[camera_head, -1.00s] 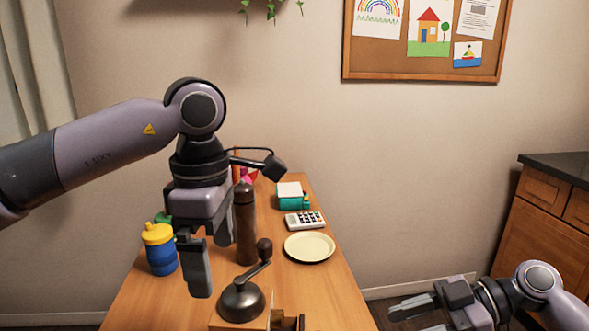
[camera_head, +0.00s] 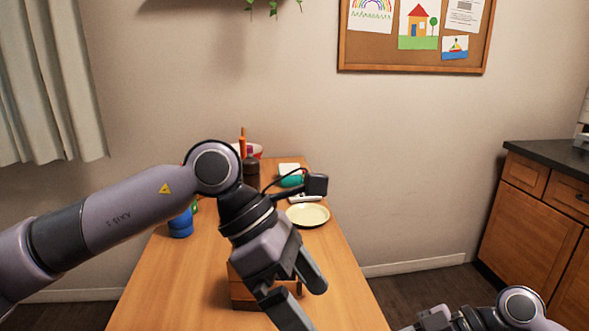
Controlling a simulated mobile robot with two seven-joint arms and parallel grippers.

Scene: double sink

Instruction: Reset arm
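My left arm reaches in from the left over the wooden table. Its gripper (camera_head: 305,302) points down and to the right above the front part of the table. Its two fingers are apart with nothing between them. My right gripper (camera_head: 432,321) is low at the bottom edge, right of the table. Its fingers are mostly cut off by the frame, so their opening does not show. A wooden box-like base (camera_head: 243,291) on the table is partly hidden behind my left gripper.
The wooden table (camera_head: 180,285) holds a cream plate (camera_head: 308,215), a blue container (camera_head: 181,225), a dark brown cylinder (camera_head: 251,172) and a teal object (camera_head: 291,181), partly hidden by my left arm. Wooden cabinets (camera_head: 527,220) stand at the right. The table's front right is clear.

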